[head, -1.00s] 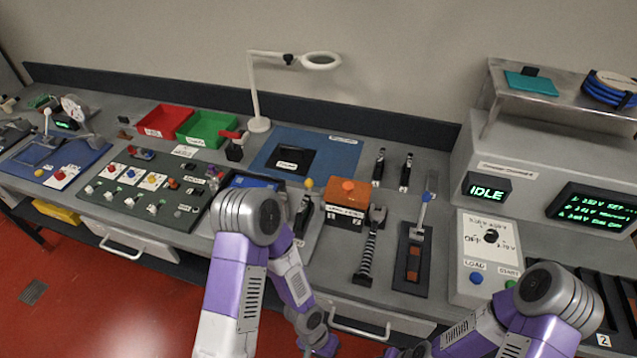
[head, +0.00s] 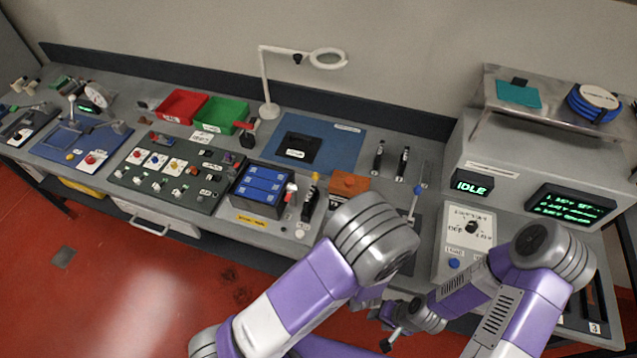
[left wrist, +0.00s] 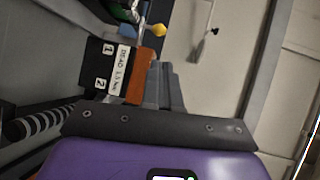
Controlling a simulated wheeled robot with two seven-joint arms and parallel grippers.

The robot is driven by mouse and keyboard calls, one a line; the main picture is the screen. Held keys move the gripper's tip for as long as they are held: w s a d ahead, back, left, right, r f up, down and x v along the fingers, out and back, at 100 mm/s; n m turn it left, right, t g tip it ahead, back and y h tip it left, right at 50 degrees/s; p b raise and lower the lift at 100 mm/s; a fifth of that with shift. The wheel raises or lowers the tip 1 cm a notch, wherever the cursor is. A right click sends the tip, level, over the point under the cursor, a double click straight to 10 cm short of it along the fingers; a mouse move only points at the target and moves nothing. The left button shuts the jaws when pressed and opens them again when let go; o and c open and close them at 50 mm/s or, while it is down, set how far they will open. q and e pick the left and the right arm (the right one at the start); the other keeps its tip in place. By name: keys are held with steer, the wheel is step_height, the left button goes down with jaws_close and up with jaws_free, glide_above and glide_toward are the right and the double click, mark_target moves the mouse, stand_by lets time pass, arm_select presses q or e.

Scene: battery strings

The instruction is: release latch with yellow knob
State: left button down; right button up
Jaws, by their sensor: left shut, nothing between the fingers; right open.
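The yellow knob (head: 315,176) tops a black latch lever (head: 310,203), standing upright at the right side of a tray holding a blue battery block (head: 262,185). The yellow knob also shows near the top of the left wrist view (left wrist: 159,30). My left gripper (left wrist: 163,68) is shut and empty there, its grey fingers overlapping the orange-topped box, apart from the knob. In the head view my left arm hides its fingers. My right gripper (head: 391,340) is small and low in the head view, away from the latch; its fingers are hard to make out.
The orange-topped box (head: 349,184) stands right of the latch, partly behind my left arm. A blue mat (head: 340,150) lies behind, and a magnifier lamp (head: 266,85) stands at the back.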

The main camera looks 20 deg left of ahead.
mark_target(317, 180)
arm_select(q)
steer(key=p+x, duration=0.2)
steer(key=x, duration=1.2)
steer(key=shift+p, duration=0.3)
